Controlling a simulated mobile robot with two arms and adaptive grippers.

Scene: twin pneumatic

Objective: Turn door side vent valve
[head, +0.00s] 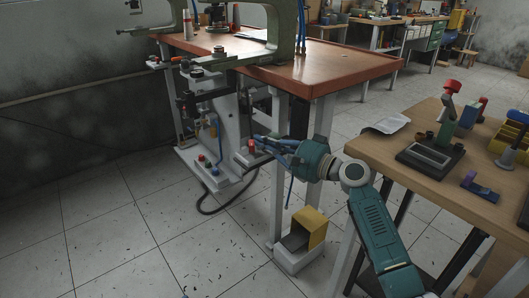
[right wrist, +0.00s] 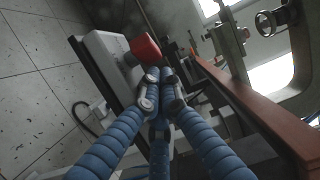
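A red knob (head: 251,145) sits at the end of a pale housing below the red-brown bench top. In the right wrist view the same-looking red knob (right wrist: 145,47) is on a pale box, just beyond and slightly left of my fingertips. I cannot tell from its looks whether it is the door side vent valve. My right gripper (head: 262,143) reaches in from the right beside the knob. In the right wrist view its three blue fingers (right wrist: 163,88) come together at the tips, with nothing visible between them; contact with the knob cannot be judged. My left gripper is out of view.
The red-brown bench (head: 330,68) with a green press frame (head: 290,32) stands above the knob. A yellow-hooded pedal (head: 311,228) is on the floor below my right arm. A wooden table (head: 440,178) with tools is at right. Open tiled floor (head: 120,230) lies at left.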

